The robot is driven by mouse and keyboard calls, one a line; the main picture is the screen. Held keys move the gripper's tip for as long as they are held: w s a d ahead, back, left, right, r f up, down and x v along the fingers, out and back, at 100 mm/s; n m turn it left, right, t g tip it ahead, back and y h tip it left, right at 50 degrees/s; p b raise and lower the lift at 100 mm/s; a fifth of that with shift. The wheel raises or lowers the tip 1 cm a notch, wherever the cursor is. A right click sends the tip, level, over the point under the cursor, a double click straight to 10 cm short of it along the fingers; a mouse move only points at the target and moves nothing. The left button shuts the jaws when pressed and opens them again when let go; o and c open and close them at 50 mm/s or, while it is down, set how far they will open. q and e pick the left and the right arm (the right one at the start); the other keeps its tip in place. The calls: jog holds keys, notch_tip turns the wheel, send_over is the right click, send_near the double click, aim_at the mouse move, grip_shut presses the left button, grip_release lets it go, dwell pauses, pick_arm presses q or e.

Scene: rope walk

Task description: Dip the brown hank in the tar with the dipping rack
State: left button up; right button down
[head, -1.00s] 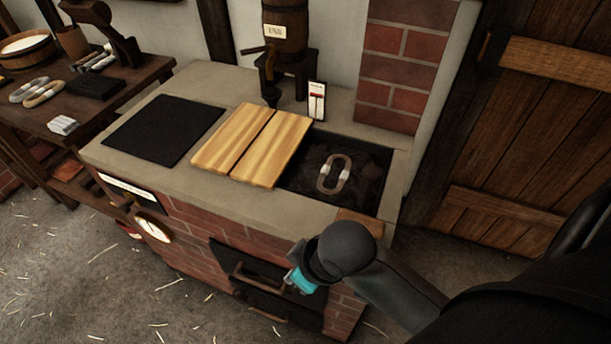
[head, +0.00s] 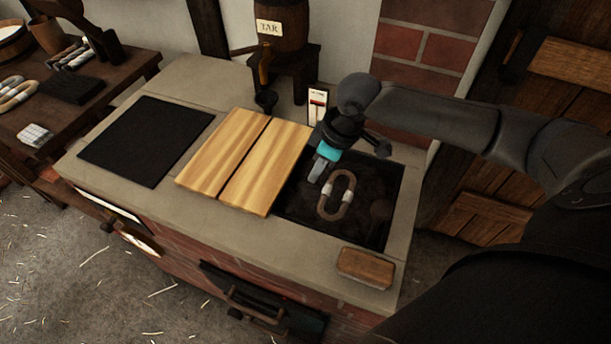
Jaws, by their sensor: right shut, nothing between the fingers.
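The brown hank (head: 347,203) is an oval loop with pale bindings on its two long sides. It lies in the open, dark well (head: 292,212) at the right of the brick stove's top. I cannot tell whether it touches tar. My right gripper (head: 317,172) is shut and empty, above the well's back left part, just up and left of the hank. My left gripper is out of view.
Two pale wooden boards (head: 243,165) lie left of the well, with a black plate (head: 146,140) beyond. A wooden block (head: 366,267) sits on the front ledge. A tar barrel (head: 283,32) and a small gauge (head: 317,104) stand behind. A side table is at the left.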

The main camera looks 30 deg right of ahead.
jog(key=b, duration=0.2)
send_near(301, 206)
jog(key=b+x, duration=0.1)
jog(key=x, duration=0.4)
jog(key=shift+w+a+f+b, duration=0.15)
jog(key=shift+f+b, duration=0.05)
jog(key=shift+b, duration=0.2)
jog(key=shift+f, duration=0.35)
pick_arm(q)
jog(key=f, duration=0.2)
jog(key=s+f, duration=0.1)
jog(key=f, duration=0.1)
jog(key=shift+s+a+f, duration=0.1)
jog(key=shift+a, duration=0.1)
pick_arm(e)
jog(key=shift+f, duration=0.2)
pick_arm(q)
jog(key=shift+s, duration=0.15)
pick_arm(e)
jog(key=shift+f, duration=0.1)
